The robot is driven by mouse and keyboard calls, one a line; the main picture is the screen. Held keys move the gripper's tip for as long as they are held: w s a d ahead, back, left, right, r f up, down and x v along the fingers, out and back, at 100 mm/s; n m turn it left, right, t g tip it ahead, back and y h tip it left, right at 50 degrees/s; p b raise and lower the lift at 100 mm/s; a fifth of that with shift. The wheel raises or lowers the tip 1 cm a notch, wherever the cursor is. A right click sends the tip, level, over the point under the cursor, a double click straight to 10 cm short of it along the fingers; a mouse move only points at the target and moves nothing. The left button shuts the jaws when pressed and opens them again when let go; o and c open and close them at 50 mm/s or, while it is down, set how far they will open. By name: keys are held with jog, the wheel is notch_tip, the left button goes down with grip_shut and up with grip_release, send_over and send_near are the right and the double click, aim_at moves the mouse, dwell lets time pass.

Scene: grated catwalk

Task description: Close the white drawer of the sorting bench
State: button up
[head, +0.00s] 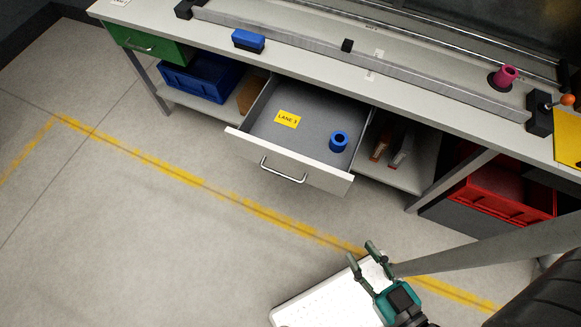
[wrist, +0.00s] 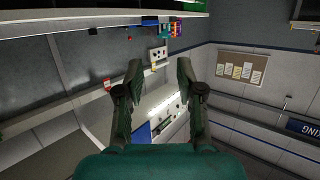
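The white drawer (head: 318,172) of the sorting bench (head: 430,100) is pulled out in the head view. A metal bar handle (head: 283,171) is on its front. Inside lie a yellow label reading LANE 3 (head: 288,119) and a blue ring-shaped piece (head: 339,141). My gripper (head: 364,262) is at the lower right of the head view, in front of the drawer and apart from it. Its two fingers are spread with nothing between them. In the wrist view the open fingers (wrist: 158,80) point toward a far wall, and the drawer does not show there.
A green drawer (head: 150,45) is at the bench's left end. A blue bin (head: 200,75) and a red crate (head: 500,190) stand under the bench. A blue block (head: 248,40) and a pink spool (head: 504,76) are on top. The floor left of a yellow line (head: 200,183) is clear.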

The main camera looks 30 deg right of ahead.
jog(key=shift+w+f, duration=0.1)
jog(key=c, duration=0.4)
jog(key=w+f+n+g, duration=0.1)
jog(key=w+f+n, duration=0.1)
jog(key=f+n, duration=0.1)
jog(key=w+a+f+n+g+y, duration=0.1)
jog(key=w+f+n, duration=0.1)
jog(key=f, duration=0.4)
jog(key=w+a+f+n+g, duration=0.1)
jog(key=w+f+n, duration=0.2)
jog(key=f+n, duration=0.1)
jog(key=shift+w+a+f+n+g, duration=0.1)
jog(key=shift+a+f+n+g, duration=0.15)
jog(key=shift+n, duration=0.25)
grip_shut()
jog(key=w+a+f+n+g+h, duration=0.2)
jog(key=w+a+f+n+h, duration=0.1)
jog(key=w+n, duration=0.4)
jog(key=w+a+f+n+g+h, duration=0.2)
jog(key=w+a+n, duration=0.2)
jog(key=w+n, duration=0.3)
jog(key=w+a+r+n+g+h, duration=0.1)
jog(key=w+a+r+n+h, duration=0.2)
jog(key=a+r, duration=0.45)
jog(key=w+d+f+m, duration=0.1)
jog(key=w+d+f, duration=0.5)
jog(key=d, duration=0.3)
jog(key=shift+w+f+h, duration=0.15)
jog(key=shift+w+h, duration=0.25)
jog(key=shift+w, duration=0.25)
